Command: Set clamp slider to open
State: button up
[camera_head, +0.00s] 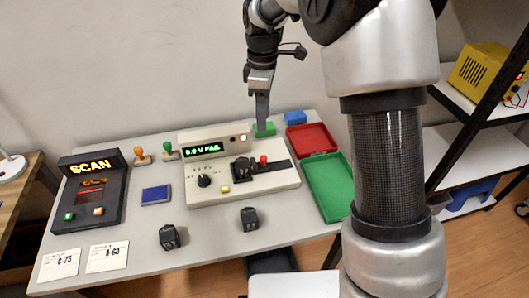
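The tester (230,192), a beige box with a lit display (203,149), stands at the middle of the table. Its green readout looks like "0.0 V FAIL". A slider with a red knob (263,161) sits by a dark track on the tester's right half. A black block (243,168) sits just left of the knob, close to it. My gripper (262,122) points down behind the tester, above and apart from the red knob, in front of a green pad (268,131). Its fingers show edge-on, so I cannot tell their opening. Labels on the slider are too small to read.
A black SCAN box (90,192) stands at left. Two black blocks (168,237) (249,219) lie in front of the tester. Red (311,138) and green (327,186) trays lie at right, partly behind my arm. Two stamps (141,155) (168,151) and a blue pad (156,194) sit left.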

aim_at(263, 157)
notch_tip(263, 157, down, 15)
jog(key=shift+b, duration=0.85)
grip_shut()
